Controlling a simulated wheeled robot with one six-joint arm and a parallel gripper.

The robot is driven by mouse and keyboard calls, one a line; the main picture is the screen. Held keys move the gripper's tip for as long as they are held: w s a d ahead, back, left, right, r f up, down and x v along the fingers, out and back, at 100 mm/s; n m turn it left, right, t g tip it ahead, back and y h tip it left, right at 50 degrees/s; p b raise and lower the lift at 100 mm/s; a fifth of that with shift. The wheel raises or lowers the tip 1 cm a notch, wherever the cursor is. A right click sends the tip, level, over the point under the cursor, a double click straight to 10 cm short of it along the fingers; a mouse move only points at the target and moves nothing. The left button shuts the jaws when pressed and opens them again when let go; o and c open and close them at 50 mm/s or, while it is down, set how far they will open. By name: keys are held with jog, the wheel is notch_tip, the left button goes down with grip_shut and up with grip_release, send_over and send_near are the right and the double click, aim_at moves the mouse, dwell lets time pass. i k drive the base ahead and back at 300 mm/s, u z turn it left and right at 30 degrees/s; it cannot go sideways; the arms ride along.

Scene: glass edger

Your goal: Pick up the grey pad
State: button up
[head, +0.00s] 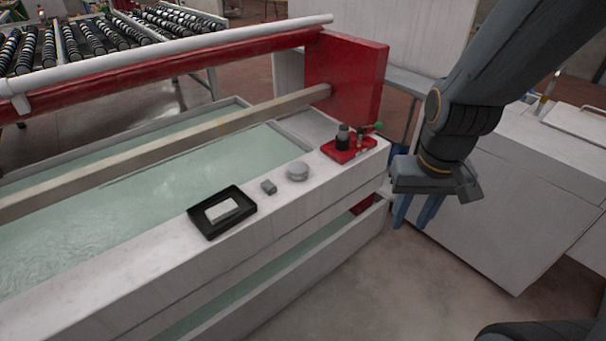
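A small dark-grey block (268,187), which looks like the grey pad, lies on the white ledge (310,190) of the water tank in the head view. It sits between a black tray (237,229) on its left and a round light-grey puck (297,171) on its right, apart from both. A pale, flat rectangular piece (221,210) lies in the tray. My gripper (412,219) hangs to the right of the ledge, well away from the block. Its two blue fingers point down, with a gap between them and nothing visible in it.
A red holder (349,150) with black and green parts stands at the ledge's right end. A red upright (345,77) and a long beige bar (170,147) stand beyond. Water (130,210) lies behind the ledge. A white cabinet (490,220) stands at right; floor shows between.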

aim_at(268, 187)
jog(key=i, duration=1.2)
jog(key=u, duration=0.85)
